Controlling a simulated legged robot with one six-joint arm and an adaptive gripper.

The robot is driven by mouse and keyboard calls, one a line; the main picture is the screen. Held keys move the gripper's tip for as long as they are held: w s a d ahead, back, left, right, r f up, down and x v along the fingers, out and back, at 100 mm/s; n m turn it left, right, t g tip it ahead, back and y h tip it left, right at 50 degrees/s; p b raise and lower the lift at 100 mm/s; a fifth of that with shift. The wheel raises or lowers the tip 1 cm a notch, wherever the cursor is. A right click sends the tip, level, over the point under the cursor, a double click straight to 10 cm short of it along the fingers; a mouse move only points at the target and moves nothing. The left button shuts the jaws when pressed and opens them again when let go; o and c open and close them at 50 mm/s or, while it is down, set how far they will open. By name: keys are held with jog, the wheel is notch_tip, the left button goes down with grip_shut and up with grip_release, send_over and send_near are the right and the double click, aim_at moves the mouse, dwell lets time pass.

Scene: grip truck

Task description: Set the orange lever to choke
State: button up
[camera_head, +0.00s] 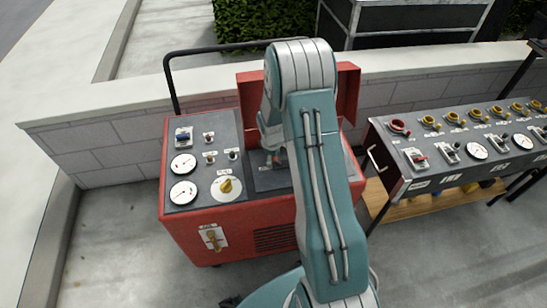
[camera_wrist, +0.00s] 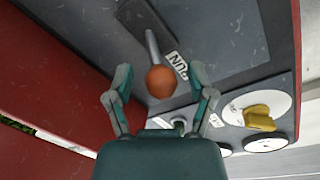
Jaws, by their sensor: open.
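The orange lever (camera_wrist: 160,82) is a round orange knob on a grey metal stem, set in a dark recessed plate in the wrist view. A white label reading RUN (camera_wrist: 177,64) lies beside its stem. The choke marking is not visible. My gripper (camera_wrist: 160,74) is open, with one finger on each side of the knob and visible gaps to both. It is not closed on the knob. In the head view my arm hides most of the lever; a small orange-red patch shows beside my gripper, over the panel of the red machine (camera_head: 200,232).
A yellow knob (camera_head: 226,186) and gauges (camera_head: 183,165) sit on the panel's left. The red raised lid (camera_head: 348,92) stands behind my arm. A second control bench (camera_head: 455,150) with several valves is at right. A low wall (camera_head: 110,150) runs behind.

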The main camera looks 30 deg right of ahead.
aim_at(278, 161)
jog(key=shift+a, duration=0.1)
grip_shut()
jog(key=shift+d+r+y, duration=0.1)
jog(key=shift+d+y, duration=0.1)
jog(key=shift+y, duration=0.1)
jog(key=shift+s+d+r+t+y, duration=0.2)
jog(key=shift+d+t+y, duration=0.3)
jog(key=shift+y, duration=0.7)
jog(key=d+y, duration=0.1)
jog(key=y, duration=0.2)
jog(key=shift+s+d+r+t, duration=0.1)
jog(key=shift+s+d+t, duration=0.1)
jog(key=shift+d+t, duration=0.2)
jog(key=y, duration=0.1)
jog(key=d+y, duration=0.1)
jog(key=t+y, duration=0.1)
jog(key=shift+s+d+f, duration=0.2)
jog(key=shift+s+d, duration=0.05)
jog(key=shift+s+d+f+m+t+y, duration=0.15)
jog(key=shift+d+y, duration=0.1)
jog(key=shift+y, duration=0.4)
jog(key=shift+d+f+m+t+y, duration=0.1)
jog(key=shift+d+m+t+y, duration=0.1)
jog(key=shift+y, duration=0.45)
